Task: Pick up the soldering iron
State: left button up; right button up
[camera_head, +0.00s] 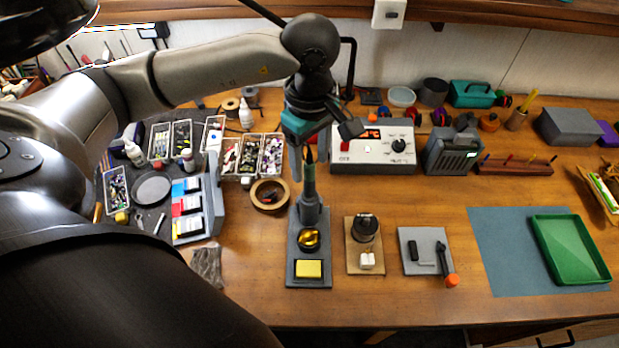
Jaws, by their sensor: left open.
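The soldering iron (309,178) stands upright in its holder on the grey soldering stand (294,270), which also carries a gold wire ball and a yellow sponge. Only part of its dark green handle shows. My left gripper (309,164) is open above the stand, pointing down, with its fingers on either side of the upper handle. I cannot tell whether the fingers touch it. The gripper body hides the top of the iron. My right gripper is not in view.
A white soldering station (350,165) stands just behind and right. A roll of tape (259,201) and parts trays lie to the left. A wooden block (355,262), a grey tool plate (410,266) and a green tray (541,235) on a blue mat (490,250) are to the right.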

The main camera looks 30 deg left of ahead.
aim_at(310, 173)
pick_arm(q)
jog(key=shift+f, duration=1.85)
grip_shut()
